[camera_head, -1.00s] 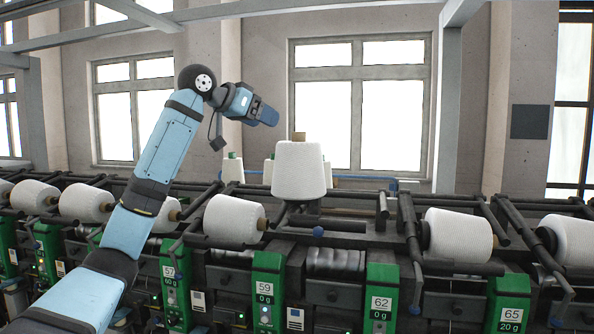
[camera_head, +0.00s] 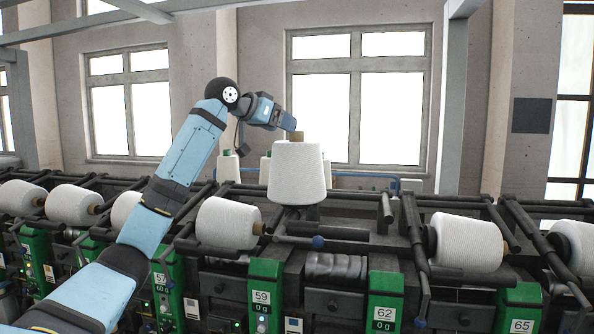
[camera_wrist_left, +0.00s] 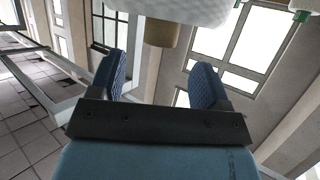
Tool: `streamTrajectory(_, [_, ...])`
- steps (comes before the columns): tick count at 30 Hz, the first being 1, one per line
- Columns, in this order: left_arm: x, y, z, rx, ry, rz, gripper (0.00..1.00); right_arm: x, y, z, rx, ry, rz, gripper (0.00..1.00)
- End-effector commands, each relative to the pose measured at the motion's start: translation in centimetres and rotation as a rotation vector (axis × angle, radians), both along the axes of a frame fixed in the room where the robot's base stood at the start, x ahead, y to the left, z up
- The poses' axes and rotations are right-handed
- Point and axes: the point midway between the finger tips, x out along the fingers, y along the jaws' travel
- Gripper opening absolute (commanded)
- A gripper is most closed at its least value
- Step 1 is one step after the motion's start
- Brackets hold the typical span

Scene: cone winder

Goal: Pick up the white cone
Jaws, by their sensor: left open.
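The white cone (camera_head: 297,174) stands upright with its wide end down, above the winder's dark top rail. A tan tube end (camera_head: 297,135) sticks out of its top. My left gripper (camera_head: 292,128) is at the height of that tube end, close to its left. In the left wrist view the two blue padded fingers (camera_wrist_left: 158,82) are apart with nothing between them. The cone (camera_wrist_left: 180,8) and its tan tube (camera_wrist_left: 162,33) show beyond the fingertips there. My right gripper is not in view.
More white cones lie on their sides along the winder, such as one left (camera_head: 228,223) and one right (camera_head: 466,240). Green number panels (camera_head: 383,301) line the front. Smaller white cones (camera_head: 229,167) stand behind. Dark rods (camera_head: 386,208) stick up around the cone. The air above is free.

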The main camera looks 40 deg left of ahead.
Motion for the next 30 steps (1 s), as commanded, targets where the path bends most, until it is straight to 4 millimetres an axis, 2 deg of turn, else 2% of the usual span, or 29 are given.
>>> streamTrajectory(4, [1.1,-0.1,-0.3,-0.001,0.001,0.0,0.7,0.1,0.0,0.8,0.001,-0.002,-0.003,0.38])
streamTrajectory(9, [3.5,-0.4,-1.4,-0.001,0.001,-0.002,0.7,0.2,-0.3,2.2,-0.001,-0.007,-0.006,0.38])
streamTrajectory(12, [4.5,-0.5,-1.9,0.0,0.0,-0.001,0.7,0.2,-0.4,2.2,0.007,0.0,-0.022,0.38])
streamTrajectory(20, [4.9,-0.5,-2.2,0.001,-0.001,0.0,0.7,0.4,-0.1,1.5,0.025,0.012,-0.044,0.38])
streamTrajectory(21, [4.9,-0.5,-2.2,0.001,-0.001,0.0,0.68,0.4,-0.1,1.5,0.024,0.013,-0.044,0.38])
streamTrajectory(23, [4.9,-0.5,-2.2,0.001,-0.001,0.0,0.54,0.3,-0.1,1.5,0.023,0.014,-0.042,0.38])
streamTrajectory(28, [4.9,-0.5,-2.2,0.0,-0.001,0.0,0.15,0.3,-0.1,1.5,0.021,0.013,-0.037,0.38])
streamTrajectory(30, [4.8,-0.5,-2.0,0.0,-0.007,0.0,0.12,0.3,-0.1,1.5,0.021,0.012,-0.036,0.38])
